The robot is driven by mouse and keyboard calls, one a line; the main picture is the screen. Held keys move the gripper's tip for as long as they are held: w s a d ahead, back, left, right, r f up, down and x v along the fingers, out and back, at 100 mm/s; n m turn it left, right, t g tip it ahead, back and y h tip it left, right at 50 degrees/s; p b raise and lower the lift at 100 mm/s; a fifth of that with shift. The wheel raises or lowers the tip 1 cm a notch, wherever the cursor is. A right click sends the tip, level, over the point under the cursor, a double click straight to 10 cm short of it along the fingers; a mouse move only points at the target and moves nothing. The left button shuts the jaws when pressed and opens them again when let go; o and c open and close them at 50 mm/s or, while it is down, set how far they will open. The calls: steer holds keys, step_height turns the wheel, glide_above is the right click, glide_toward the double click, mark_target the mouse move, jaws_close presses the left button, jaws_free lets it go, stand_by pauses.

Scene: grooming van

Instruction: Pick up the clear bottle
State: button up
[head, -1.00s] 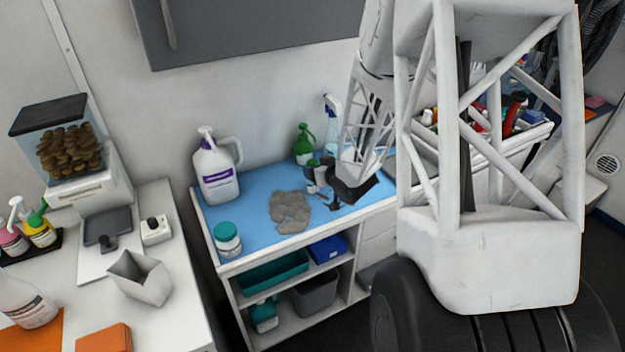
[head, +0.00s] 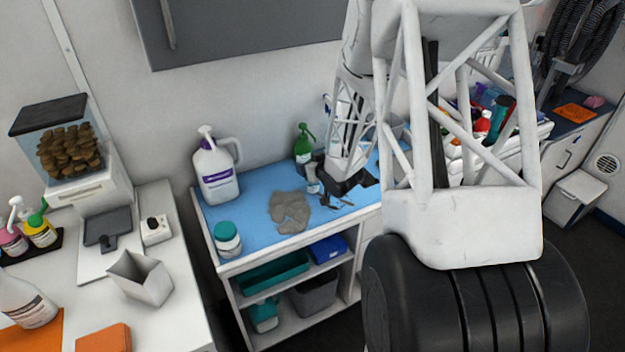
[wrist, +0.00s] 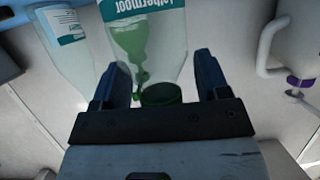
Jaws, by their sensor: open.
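The clear bottle, with a teal label and a green cap, stands on the blue mat (head: 255,228). In the wrist view the clear bottle (wrist: 168,55) shows between my two fingers, with its cap near the palm; I cannot tell whether either finger touches it. My gripper (wrist: 162,72) is open around it. In the head view my dark gripper (head: 345,182) is low over the mat, next to the small clear bottle (head: 313,182), and partly hidden by my arm.
A green spray bottle (head: 303,145) stands behind; another clear bottle (wrist: 68,45) is close beside in the wrist view. A white jug (head: 215,170), a teal-lidded jar (head: 228,240), a grey clump (head: 290,210) and small dark tools (head: 335,202) share the mat.

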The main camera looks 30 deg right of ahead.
stand_by(0.4)
steer(key=c, duration=1)
steer(key=shift+c, duration=0.4)
steer(key=shift+r, duration=0.2)
steer(key=shift+c, duration=0.9)
steer(key=shift+r, duration=0.9)
jaws_close()
steer(key=shift+s+a+r, duration=0.1)
steer(key=shift+s+r, duration=0.25)
steer(key=shift+r, duration=0.4)
steer(key=s+a, duration=0.2)
steer(key=s, duration=0.5)
steer(key=s+a+r, duration=0.1)
steer(key=s+a, duration=0.1)
steer(key=s, duration=0.5)
steer(key=shift+s+a+r, duration=0.15)
steer(key=shift+s+a, duration=0.15)
